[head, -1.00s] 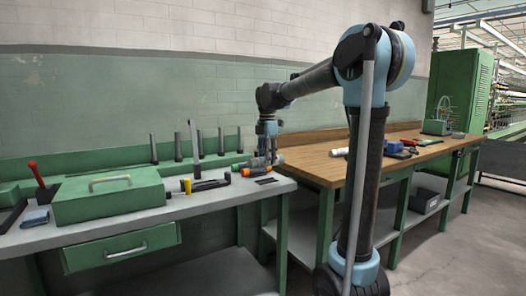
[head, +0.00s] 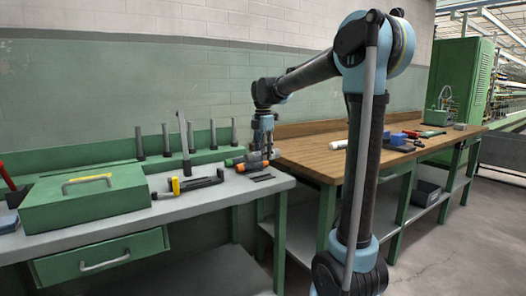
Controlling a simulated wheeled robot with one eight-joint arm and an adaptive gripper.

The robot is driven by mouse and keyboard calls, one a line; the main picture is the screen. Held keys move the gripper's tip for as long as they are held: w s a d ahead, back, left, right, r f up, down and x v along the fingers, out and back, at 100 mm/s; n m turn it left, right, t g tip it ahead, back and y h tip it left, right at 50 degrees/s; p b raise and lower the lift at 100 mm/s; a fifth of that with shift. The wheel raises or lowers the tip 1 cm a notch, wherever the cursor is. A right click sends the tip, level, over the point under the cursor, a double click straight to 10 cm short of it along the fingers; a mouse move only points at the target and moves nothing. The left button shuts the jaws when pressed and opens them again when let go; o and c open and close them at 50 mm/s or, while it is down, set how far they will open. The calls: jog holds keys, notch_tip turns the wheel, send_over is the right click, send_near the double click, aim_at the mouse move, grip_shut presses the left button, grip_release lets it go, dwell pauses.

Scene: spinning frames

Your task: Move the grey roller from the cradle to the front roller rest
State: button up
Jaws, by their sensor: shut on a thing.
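My gripper (head: 262,148) is at the right end of the grey-topped bench (head: 200,208), pointing down just above its surface. It is shut on a small cylinder, apparently the grey roller, mostly hidden by the fingers. A cylinder with a green end (head: 232,161) and an orange cylinder (head: 245,168) lie beside the fingers. Two dark flat strips (head: 262,178) lie on the bench in front of the gripper. I cannot tell at this size which pieces are the cradle and the front roller rest.
A green box (head: 86,200) with a handle stands on the bench at left. Black bars with a yellow piece (head: 176,186) lie beside it. Several upright posts (head: 213,134) line the back. A wooden bench (head: 330,160) with a white roll (head: 338,145) stands at right.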

jog(key=shift+s+f, duration=0.15)
jog(key=shift+f, duration=3.4)
jog(key=shift+f, duration=0.25)
jog(key=o, duration=1.2)
notch_tip(320, 180, up, 12)
jog(key=shift+f, duration=0.1)
